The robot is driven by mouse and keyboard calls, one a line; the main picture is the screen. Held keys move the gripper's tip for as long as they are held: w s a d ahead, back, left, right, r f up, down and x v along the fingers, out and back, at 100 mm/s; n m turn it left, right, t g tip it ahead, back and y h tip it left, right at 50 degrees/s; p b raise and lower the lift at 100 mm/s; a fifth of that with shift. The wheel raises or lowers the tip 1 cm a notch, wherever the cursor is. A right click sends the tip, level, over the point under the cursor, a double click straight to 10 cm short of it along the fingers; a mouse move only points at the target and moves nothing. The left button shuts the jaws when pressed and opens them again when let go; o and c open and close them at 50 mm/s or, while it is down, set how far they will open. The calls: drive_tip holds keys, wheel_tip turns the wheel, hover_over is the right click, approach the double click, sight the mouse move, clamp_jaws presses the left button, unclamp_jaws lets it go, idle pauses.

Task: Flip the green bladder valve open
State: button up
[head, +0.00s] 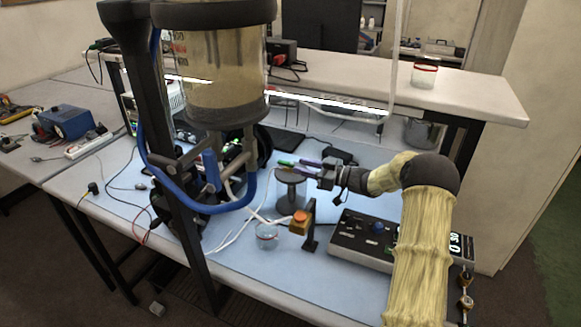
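A small green piece (286,162), which looks like the green valve handle, shows above a grey round stand (290,188) near the middle of the head view. A small purple piece (307,163) lies just right of it. My gripper (312,169) reaches in from the right, its dark fingers close to the green and purple pieces. The view is too small to tell whether the fingers touch either piece, or how far apart they are. The valve's body and the bladder cannot be made out clearly.
An orange-topped post (300,218), a glass beaker (267,236) and a control box (362,235) stand on the blue mat (262,280). A shelf (470,88) runs behind.

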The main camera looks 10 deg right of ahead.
drive_tip(key=b+v, duration=0.1)
drive_tip(key=v, duration=0.9)
drive_tip(key=shift+b, duration=0.35)
drive_tip(key=shift+a+r, duration=0.1)
